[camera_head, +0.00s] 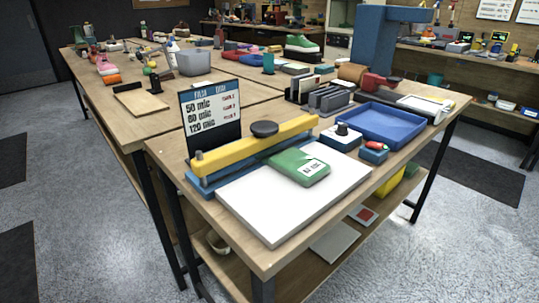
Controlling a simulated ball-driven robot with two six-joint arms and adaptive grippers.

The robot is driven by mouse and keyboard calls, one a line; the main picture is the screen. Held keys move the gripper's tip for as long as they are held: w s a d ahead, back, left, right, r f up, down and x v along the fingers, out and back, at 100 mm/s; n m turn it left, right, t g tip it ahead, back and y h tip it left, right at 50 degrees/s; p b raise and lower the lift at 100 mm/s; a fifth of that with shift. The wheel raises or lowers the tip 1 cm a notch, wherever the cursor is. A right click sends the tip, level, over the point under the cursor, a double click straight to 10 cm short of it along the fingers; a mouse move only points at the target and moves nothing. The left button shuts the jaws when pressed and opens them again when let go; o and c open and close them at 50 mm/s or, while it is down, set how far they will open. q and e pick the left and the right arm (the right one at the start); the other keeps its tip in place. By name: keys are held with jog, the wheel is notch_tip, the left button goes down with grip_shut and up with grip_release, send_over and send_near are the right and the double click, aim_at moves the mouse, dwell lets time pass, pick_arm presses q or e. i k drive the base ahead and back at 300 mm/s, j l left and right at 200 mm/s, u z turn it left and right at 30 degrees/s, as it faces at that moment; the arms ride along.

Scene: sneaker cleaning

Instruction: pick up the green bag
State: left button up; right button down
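The green bag (299,167) lies flat on a white board (259,215) near the front of the closest table. It has a white label with dark print on its top. A yellow bar with a black knob, on a blue base, runs just behind it. Nothing touches the bag from above and its top is fully visible. Neither of my grippers shows in the head view.
A small white box with a black knob (341,137) and a small blue box with a red item (375,151) stand right of the bag. Behind them is a blue tray (382,122). A sign (211,116) stands at left. The white board's front is clear.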

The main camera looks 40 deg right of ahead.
aim_at(302, 167)
jog(key=z, duration=1.25)
